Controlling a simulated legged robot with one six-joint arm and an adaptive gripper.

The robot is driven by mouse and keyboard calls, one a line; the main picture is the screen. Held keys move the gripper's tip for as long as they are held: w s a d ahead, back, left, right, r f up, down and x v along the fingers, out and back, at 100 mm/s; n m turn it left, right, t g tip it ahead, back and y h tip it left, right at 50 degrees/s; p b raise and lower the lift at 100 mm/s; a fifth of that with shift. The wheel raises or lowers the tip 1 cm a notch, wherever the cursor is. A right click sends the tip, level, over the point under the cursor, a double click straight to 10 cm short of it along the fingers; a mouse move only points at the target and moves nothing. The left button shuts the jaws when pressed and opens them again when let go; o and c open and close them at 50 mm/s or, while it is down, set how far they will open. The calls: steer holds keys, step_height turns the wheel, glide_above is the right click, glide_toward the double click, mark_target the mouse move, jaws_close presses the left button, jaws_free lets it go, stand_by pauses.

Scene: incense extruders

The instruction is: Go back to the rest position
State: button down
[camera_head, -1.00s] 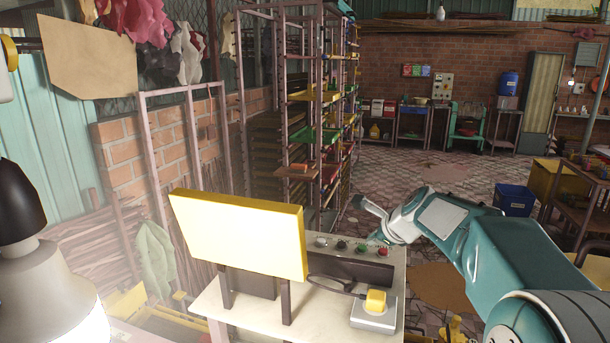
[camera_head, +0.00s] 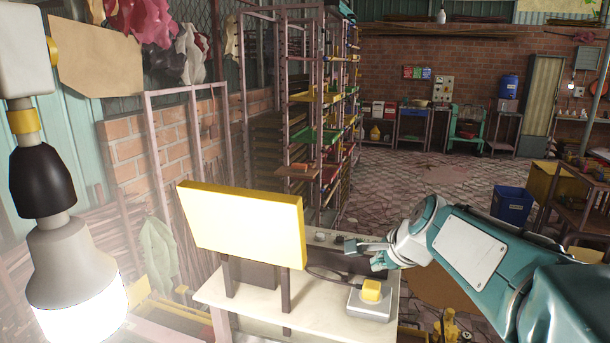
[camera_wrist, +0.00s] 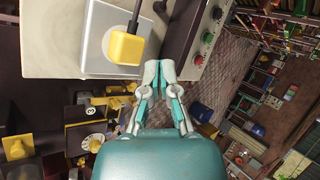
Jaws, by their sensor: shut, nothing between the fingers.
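My teal and white gripper (camera_head: 352,247) is shut and empty in the head view. It hangs in front of the button panel's right end and above and behind the yellow-topped grey box (camera_head: 371,291). In the wrist view my gripper's fingertips (camera_wrist: 160,70) meet near the dark edge of the button panel (camera_wrist: 190,42). A gap to the panel cannot be judged. Green and red buttons (camera_wrist: 202,48) show to the right of the fingertips. The yellow block with a cable (camera_wrist: 127,47) sits on its grey box at the upper left.
A pale worktable (camera_head: 320,322) carries a yellow-faced board (camera_head: 243,228) on dark posts. A bright lamp (camera_head: 75,270) hangs at the left. A tall rack (camera_head: 300,110) stands behind. A blue bin (camera_head: 511,204) is on the open floor at the right.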

steer(key=s+f+n+g+h, duration=0.1)
steer(key=s+f+n, duration=0.2)
steer(key=s+n, duration=0.4)
steer(key=s+d+f+n+h, duration=0.1)
steer(key=s+n, duration=0.7)
steer(key=s, duration=1)
step_height(320, 180, down, 2)
steer(key=shift+s+d+f+n+g+h, duration=0.1)
steer(key=shift+s+d+n+g+h, duration=0.2)
steer(key=shift+s+g+h, duration=0.15)
